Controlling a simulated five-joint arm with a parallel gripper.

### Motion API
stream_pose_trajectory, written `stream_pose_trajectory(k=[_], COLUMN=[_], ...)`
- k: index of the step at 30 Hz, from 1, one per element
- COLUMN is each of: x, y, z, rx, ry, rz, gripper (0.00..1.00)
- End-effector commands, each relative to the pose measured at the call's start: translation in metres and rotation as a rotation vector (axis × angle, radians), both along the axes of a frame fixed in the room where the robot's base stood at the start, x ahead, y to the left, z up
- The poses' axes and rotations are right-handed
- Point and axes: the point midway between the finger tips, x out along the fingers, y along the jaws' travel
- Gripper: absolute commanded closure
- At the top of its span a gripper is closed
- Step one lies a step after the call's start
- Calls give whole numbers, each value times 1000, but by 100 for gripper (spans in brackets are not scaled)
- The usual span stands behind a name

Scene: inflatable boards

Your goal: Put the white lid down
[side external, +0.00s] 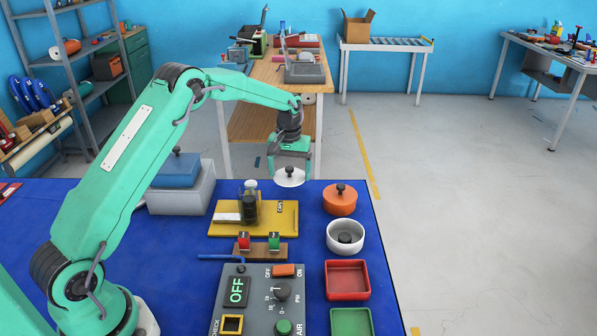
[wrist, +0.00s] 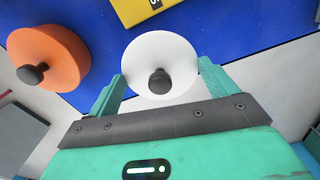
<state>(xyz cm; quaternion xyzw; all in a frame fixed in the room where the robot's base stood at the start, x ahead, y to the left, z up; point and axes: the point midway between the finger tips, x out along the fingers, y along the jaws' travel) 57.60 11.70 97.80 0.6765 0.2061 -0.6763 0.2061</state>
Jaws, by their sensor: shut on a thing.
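The white lid (side external: 290,178) is a round white disc with a dark knob. My gripper (side external: 291,160) is shut on it and holds it above the far edge of the blue table, behind the yellow board. In the wrist view the white lid (wrist: 160,68) sits between the two green fingers of my gripper (wrist: 160,85), its dark knob facing the camera. The height of the lid above the table is hard to tell.
A yellow board (side external: 280,215), red tray (side external: 347,266), green tray (side external: 351,313) and grey control panel (side external: 258,284) lie nearby. A grey box (side external: 182,197) stands left.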

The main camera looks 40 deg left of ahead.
Motion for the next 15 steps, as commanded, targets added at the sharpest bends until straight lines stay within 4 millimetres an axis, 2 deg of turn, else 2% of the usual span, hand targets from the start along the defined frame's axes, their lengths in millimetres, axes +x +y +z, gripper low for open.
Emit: stream_pose_trajectory(k=[5,15], x=[0,0], y=[0,-1], z=[-6,-39], rx=[0,-1], ry=[2,1], rz=[0,0], gripper=[37,37])
